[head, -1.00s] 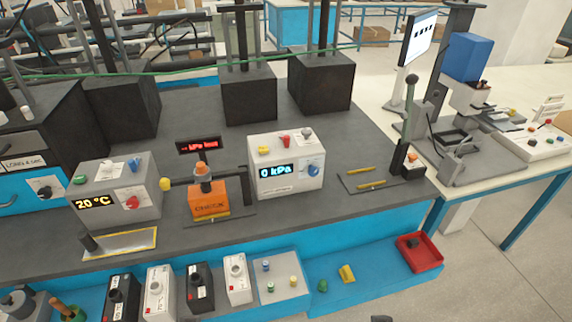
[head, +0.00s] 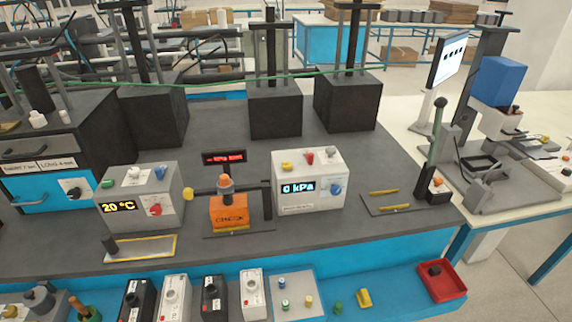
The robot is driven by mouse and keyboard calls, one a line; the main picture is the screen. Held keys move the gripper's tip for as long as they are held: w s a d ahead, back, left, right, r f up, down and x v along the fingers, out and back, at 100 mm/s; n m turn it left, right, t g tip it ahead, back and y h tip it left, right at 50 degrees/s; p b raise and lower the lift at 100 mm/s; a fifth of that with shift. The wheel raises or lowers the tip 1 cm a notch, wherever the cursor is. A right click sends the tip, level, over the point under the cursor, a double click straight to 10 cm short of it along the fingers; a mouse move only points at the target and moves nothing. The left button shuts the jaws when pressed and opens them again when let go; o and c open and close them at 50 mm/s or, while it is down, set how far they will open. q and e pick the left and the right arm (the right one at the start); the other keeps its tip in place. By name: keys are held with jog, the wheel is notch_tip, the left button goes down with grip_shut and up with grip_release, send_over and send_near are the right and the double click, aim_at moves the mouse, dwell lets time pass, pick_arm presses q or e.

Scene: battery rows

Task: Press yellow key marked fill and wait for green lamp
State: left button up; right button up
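A light grey control box (head: 318,198) stands on the dark bench near the middle, with a display (head: 298,188) reading 0 kPa and a blue knob (head: 335,188). On its top are a yellow key (head: 286,167), a red key (head: 309,158) and a pale grey cap (head: 331,149). The labels by the keys are too small to read. I see no lit green lamp on this box. Neither of my grippers shows in the head view, and nothing touches the yellow key.
Left of the box stand an orange block (head: 229,212) in a fixture, a red-lettered display (head: 224,157) and a grey 20 °C box (head: 140,200). A lever press (head: 437,150) stands right. Several small boxes and a red tray (head: 441,282) line the blue front shelf.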

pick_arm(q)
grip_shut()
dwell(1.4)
